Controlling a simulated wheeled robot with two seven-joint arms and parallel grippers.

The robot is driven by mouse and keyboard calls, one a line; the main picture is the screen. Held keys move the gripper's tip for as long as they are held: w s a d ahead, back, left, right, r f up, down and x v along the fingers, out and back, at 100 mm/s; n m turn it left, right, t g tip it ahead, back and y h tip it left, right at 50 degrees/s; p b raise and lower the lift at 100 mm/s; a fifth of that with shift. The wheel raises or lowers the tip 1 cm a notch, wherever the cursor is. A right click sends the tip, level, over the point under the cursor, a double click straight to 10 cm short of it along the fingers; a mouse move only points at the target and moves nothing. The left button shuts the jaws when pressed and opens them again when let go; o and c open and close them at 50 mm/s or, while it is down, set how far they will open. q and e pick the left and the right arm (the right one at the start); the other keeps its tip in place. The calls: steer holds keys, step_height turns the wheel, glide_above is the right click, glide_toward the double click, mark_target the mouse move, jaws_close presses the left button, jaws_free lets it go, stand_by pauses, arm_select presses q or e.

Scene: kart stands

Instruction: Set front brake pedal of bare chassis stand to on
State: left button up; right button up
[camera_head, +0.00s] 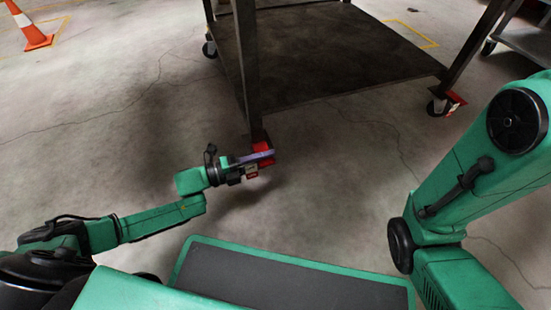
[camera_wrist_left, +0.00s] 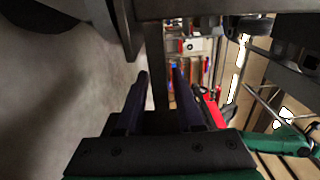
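The stand (camera_head: 320,62) has dark metal legs and a low dark shelf on casters. A red brake pedal (camera_head: 264,148) shows at the foot of its near leg, partly covered by my left gripper (camera_head: 262,158). In the left wrist view, the fingers of my left gripper (camera_wrist_left: 160,75) are apart with nothing clearly held between them. A red part (camera_wrist_left: 213,108), probably the pedal, lies just right of the right finger; I cannot tell if they touch. Whether the pedal is up or down is unclear. My right gripper is out of view.
Another caster with a red pedal (camera_head: 455,98) is under the stand's right leg. A far-left caster (camera_head: 209,48) is also visible. An orange cone (camera_head: 34,38) stands at the top left. The concrete floor left of the stand is clear.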

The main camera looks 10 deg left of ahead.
arm_select(q)
steer(key=shift+x, duration=1.6)
jaws_close()
steer(key=shift+a, duration=0.1)
